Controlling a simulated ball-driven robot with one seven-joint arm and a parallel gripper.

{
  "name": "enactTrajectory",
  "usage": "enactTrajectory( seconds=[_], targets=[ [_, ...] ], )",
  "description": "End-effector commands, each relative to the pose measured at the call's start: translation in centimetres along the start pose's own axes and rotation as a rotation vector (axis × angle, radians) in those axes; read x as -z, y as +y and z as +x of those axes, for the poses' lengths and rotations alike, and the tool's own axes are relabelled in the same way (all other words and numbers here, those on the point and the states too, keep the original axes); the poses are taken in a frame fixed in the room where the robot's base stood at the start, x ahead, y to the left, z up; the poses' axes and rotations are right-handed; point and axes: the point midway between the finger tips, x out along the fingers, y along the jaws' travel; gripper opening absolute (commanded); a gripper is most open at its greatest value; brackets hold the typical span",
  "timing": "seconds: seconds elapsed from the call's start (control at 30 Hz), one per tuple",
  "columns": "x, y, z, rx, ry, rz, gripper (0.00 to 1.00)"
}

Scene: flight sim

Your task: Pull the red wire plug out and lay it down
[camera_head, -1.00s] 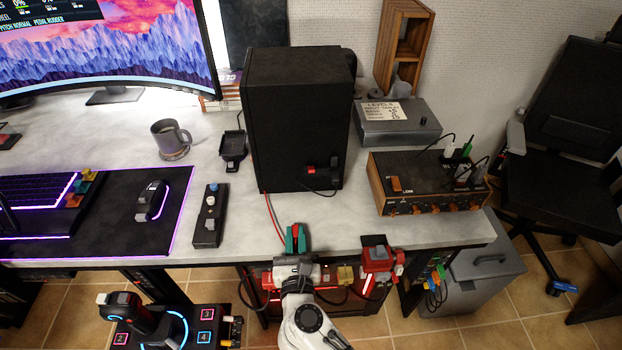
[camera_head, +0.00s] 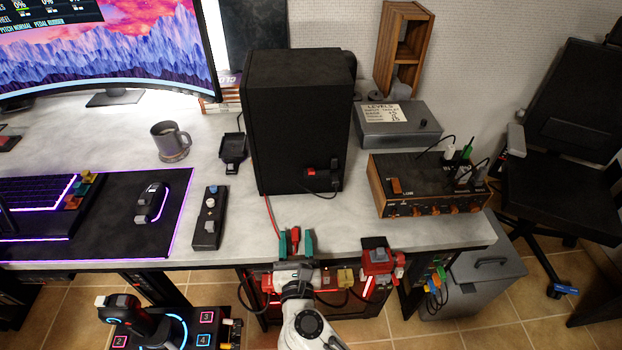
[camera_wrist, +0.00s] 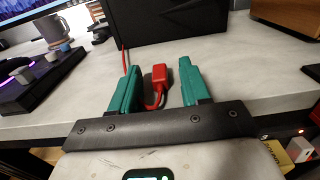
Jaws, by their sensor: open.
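The red wire plug (camera_head: 295,236) is between the two green fingers of my gripper (camera_head: 296,241), over the table's front edge. In the wrist view the red plug (camera_wrist: 158,76) appears to lie on the table top, with a gap to the right finger. My gripper (camera_wrist: 158,82) is open; whether the left finger touches the plug or its wire is unclear. The red wire (camera_head: 271,215) runs from the lower left of the black speaker box (camera_head: 290,110) toward my gripper. Part of it is hidden behind the left finger.
The box bears a small red part (camera_head: 311,173) with a black lead. A wood-sided amplifier (camera_head: 425,185) with plugs stands to the right. A black button strip (camera_head: 210,217) lies left. The grey table top (camera_head: 345,228) is clear between gripper and amplifier.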

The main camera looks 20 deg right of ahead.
Motion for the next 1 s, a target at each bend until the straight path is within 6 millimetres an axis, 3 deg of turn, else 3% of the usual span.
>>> enactTrajectory(
  seconds=[0.53, 0.7, 1.0],
  targets=[
    [0.2, 0.1, -9.3, -0.004, 0.003, 0.000, 0.46],
    [0.1, 0.1, -10.3, -0.003, 0.001, 0.001, 0.46],
    [0.0, 0.1, -10.4, -0.002, 0.001, 0.001, 0.46]
  ],
)
